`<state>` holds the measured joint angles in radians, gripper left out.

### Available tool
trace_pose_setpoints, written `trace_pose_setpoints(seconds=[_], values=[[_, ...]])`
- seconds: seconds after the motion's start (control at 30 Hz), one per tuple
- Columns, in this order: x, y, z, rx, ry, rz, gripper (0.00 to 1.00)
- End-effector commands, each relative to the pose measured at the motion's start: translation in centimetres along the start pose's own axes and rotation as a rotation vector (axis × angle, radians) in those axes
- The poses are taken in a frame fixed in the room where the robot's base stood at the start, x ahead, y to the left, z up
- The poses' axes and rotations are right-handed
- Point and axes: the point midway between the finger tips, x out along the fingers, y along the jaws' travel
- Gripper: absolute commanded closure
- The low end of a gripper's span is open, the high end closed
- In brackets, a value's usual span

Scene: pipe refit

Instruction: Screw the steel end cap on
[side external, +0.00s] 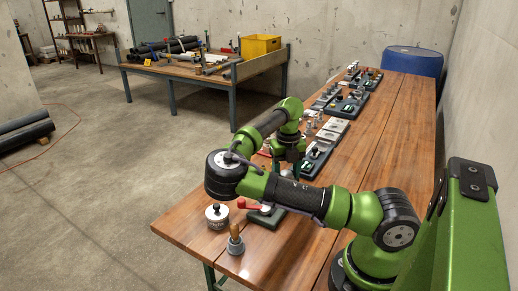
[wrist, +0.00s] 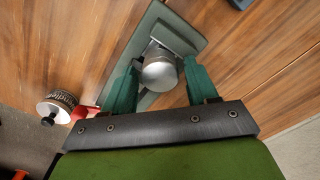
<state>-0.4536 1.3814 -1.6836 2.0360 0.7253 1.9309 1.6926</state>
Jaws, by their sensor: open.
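A round, silver steel piece (wrist: 160,74), which looks like the end cap, sits over a grey-green base plate (wrist: 185,30) in the wrist view. A square metal bracket shows behind it; I cannot tell whether the piece is threaded on anything. My gripper (wrist: 161,66) is open, with one green finger on each side of the piece. The left finger is very close to it and the right stands a little apart; contact is not clear. In the side external view my gripper (side external: 288,156) points down over the bench, and the piece cannot be made out there.
A knurled round item (wrist: 58,106) and a red handle (wrist: 84,113) lie left of the plate. On the wooden bench (side external: 185,231), a white-topped pot (side external: 217,216) and a brass-topped post (side external: 235,240) stand near the front edge. Several fitting boards (side external: 330,130) line the far side.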

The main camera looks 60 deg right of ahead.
Motion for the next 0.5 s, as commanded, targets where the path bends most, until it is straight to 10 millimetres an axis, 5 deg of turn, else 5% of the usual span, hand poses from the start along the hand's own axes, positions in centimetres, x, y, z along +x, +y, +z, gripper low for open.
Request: trace_pose_setpoints(seconds=[0.5], values=[[-0.06, 0.07, 0.01, -0.294, -0.002, 0.006, 0.42]])
